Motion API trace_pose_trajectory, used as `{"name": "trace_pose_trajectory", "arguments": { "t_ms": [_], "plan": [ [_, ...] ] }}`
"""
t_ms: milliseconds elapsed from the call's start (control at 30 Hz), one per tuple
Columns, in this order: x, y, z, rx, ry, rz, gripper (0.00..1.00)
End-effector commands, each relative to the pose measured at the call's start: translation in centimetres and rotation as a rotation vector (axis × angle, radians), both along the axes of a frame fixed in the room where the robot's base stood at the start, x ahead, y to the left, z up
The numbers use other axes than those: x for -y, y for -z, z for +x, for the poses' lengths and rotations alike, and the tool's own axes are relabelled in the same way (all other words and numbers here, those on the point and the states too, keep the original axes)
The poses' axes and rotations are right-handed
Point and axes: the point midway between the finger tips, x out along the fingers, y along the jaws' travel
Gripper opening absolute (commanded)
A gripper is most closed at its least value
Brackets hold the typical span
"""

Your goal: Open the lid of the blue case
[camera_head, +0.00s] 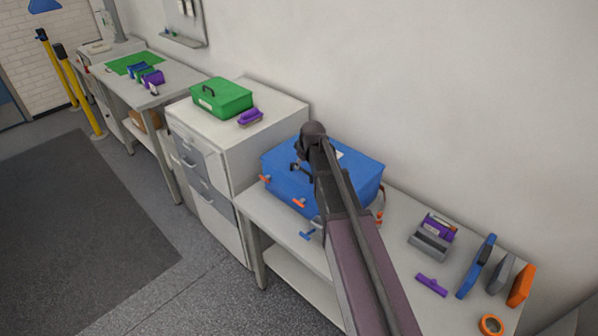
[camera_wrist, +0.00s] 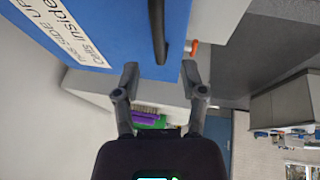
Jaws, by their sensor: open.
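The blue case (camera_head: 278,167) stands on the right-hand table with its lid down. Orange latches (camera_head: 299,202) show on its front side. My arm crosses in front of the case and hides part of its top. In the wrist view the blue lid (camera_wrist: 120,20) fills the upper left, with a white label (camera_wrist: 65,25) and a dark handle (camera_wrist: 158,30). My gripper (camera_wrist: 160,74) is open and empty, its fingertips apart near the lid's edge. I cannot tell whether they touch it. An orange piece (camera_wrist: 193,47) shows beyond the right fingertip.
A green case (camera_head: 221,97) and a purple item (camera_head: 250,116) sit on the drawer cabinet (camera_head: 220,150) to the left. On the table's right are a grey holder (camera_head: 430,246), upright blue and orange pieces (camera_head: 521,286), and an orange ring (camera_head: 490,324). The floor in front is clear.

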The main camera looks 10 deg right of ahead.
Motion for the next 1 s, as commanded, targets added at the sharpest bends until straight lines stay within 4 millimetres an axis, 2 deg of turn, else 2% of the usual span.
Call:
{"name": "trace_pose_trajectory", "arguments": {
  "t_ms": [100,400,967,1000],
  "plan": [
    [-0.1,1.3,0.5,0.0,0.0,0.0,0.54],
    [-0.3,3.1,1.4,0.0,0.0,0.0,0.54],
    [-0.3,3.5,1.6,0.0,0.0,0.0,0.54],
    [-0.3,3.5,1.6,0.0,0.0,0.0,0.42]
  ]
}}
